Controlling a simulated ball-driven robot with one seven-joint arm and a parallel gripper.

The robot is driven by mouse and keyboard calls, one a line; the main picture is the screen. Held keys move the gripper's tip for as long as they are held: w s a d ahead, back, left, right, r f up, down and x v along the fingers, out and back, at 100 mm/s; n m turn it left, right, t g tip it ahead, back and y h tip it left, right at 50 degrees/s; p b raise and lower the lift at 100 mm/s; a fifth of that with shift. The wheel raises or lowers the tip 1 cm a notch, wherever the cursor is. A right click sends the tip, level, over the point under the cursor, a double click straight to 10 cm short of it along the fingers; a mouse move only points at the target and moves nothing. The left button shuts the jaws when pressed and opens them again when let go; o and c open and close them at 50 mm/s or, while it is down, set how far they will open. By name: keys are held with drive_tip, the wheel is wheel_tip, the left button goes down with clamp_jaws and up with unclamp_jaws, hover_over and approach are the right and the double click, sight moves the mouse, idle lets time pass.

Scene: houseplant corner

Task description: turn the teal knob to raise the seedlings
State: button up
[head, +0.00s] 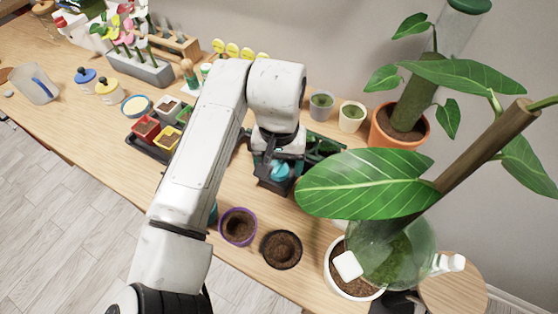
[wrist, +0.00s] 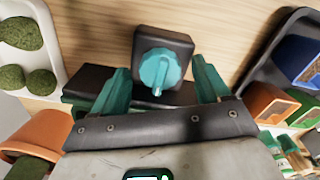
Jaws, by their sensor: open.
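The teal knob (wrist: 160,68) is round with a raised grip bar and a pale mark. It sits on a dark block (wrist: 178,45), and it also shows in the head view (head: 280,171) below my wrist. My gripper (wrist: 161,74) is open, with one teal finger to each side of the knob and a visible gap on both sides. In the head view my gripper (head: 279,160) is partly hidden by my arm. Green growth in a dark holder (head: 325,146) shows just behind it, perhaps the seedlings, partly covered by my wrist and a large leaf.
A purple pot (head: 238,226) and a black pot (head: 281,249) stand in front of the knob. A large leaf (head: 365,183) hangs close on the right, by a glass vessel (head: 385,255). Small coloured pots (head: 146,129) stand in a tray to the left.

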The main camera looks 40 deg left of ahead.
drive_tip(key=c, duration=1)
drive_tip(key=shift+c, duration=0.2)
drive_tip(key=m+p, duration=0.2)
drive_tip(key=m, duration=0.1)
drive_tip(key=shift+r, duration=0.1)
drive_tip(key=m+p, duration=0.2)
drive_tip(key=m, duration=0.4)
drive_tip(key=shift+p, duration=0.3)
drive_tip(key=m+p, duration=0.1)
drive_tip(key=m, duration=0.3)
drive_tip(key=shift+m, duration=0.4)
drive_tip(key=shift+m+p, duration=0.45)
drive_tip(key=shift+m, duration=1.65)
